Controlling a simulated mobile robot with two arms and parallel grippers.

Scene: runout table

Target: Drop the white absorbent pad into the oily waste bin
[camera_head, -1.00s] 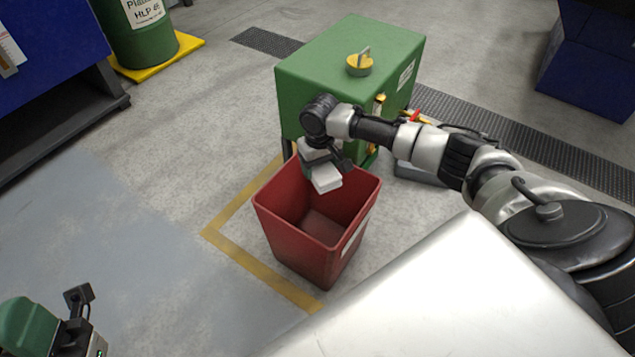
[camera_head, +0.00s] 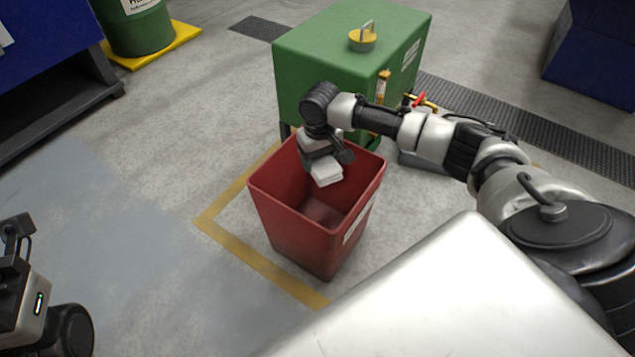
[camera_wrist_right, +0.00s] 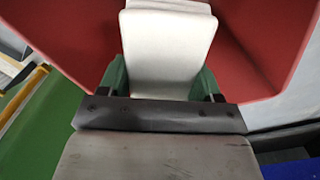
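The white pad (camera_head: 326,175) is a folded white block held in my right gripper (camera_head: 325,160), over the mouth of the red bin (camera_head: 300,228). The right gripper points down at the bin's back part. In the right wrist view the pad (camera_wrist_right: 166,50) sits between the two green fingers of the gripper (camera_wrist_right: 163,78), with the red bin wall (camera_wrist_right: 70,30) around it. My left gripper is not clearly seen; only part of my left arm shows at the lower left of the head view.
A green tank (camera_head: 350,70) with a yellow cap stands right behind the bin. A yellow floor line (camera_head: 250,259) runs around the bin. A green drum (camera_head: 138,28) and a blue bench (camera_head: 50,60) are at the upper left. The grey floor left of the bin is clear.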

